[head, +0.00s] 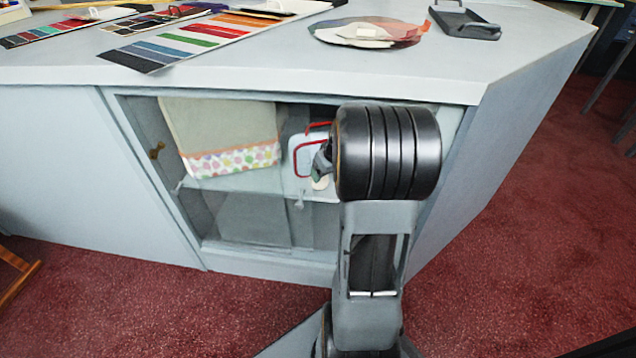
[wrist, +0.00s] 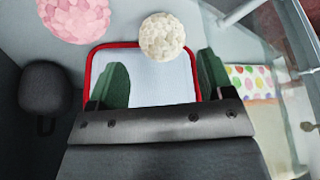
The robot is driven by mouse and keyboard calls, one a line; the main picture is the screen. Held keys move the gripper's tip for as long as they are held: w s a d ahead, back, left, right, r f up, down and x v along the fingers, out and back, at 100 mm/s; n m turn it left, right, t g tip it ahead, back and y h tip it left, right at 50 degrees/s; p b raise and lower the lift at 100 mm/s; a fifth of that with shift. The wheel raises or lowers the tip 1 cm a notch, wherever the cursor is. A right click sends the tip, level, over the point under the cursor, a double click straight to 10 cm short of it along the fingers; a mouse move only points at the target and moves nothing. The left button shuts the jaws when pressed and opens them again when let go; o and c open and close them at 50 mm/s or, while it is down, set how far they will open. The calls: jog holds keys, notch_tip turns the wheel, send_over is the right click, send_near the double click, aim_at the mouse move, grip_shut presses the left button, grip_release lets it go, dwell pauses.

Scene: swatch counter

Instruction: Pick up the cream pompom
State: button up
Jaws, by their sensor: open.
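The cream pompom (wrist: 162,36) is a round, bumpy ball near the top middle of the wrist view. It overlaps the edge of a white, red-rimmed item (wrist: 150,101). In the head view a small cream patch (head: 320,183), probably the pompom, shows low beside my wrist in the cabinet. My gripper (wrist: 160,62) is open, its two green-padded fingers apart and nothing between them. The pompom appears just past the fingertips, roughly centred between them. In the head view my gripper (head: 322,160) is mostly hidden behind my black wrist joint.
A pink pompom (wrist: 75,17) is left of the cream one. A dark rounded object (wrist: 47,88) is at the left. Swatch cards (head: 180,45) and a dark tray (head: 464,24) lie on the counter (head: 260,72) above.

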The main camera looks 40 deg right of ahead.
aim_at(325, 180)
jog(key=shift+w, duration=1.05)
jog(key=b+x, duration=0.2)
jog(key=x, duration=0.3)
jog(key=c, duration=0.5)
jog(key=shift+r, duration=0.1)
jog(key=shift+c, duration=0.3)
